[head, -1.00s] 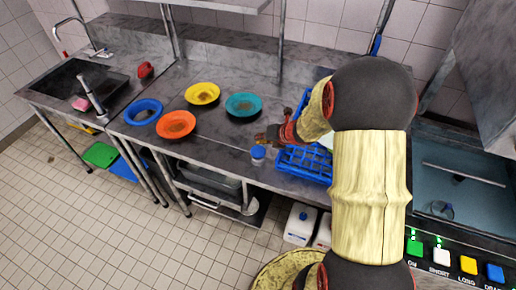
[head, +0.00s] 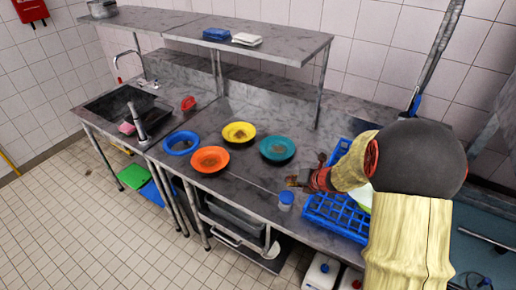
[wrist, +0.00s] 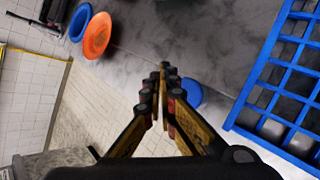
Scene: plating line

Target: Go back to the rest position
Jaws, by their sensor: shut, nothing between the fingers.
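My gripper (head: 298,181) is over the steel counter (head: 245,185), between the teal plate and the blue rack. In the wrist view my gripper (wrist: 163,72) has its fingers together with nothing between them. A blue-lidded container (head: 286,200) stands close by on the counter; its blue lid (wrist: 187,92) is partly hidden behind the fingers in the wrist view. My arm covers the right side of the head view.
A blue rack (head: 318,207) stands right of my gripper. Blue (head: 181,142), orange (head: 210,160), yellow (head: 239,132) and teal (head: 277,149) plates lie to the left. A shelf (head: 270,47) hangs above the back. White canisters (head: 320,272) stand below.

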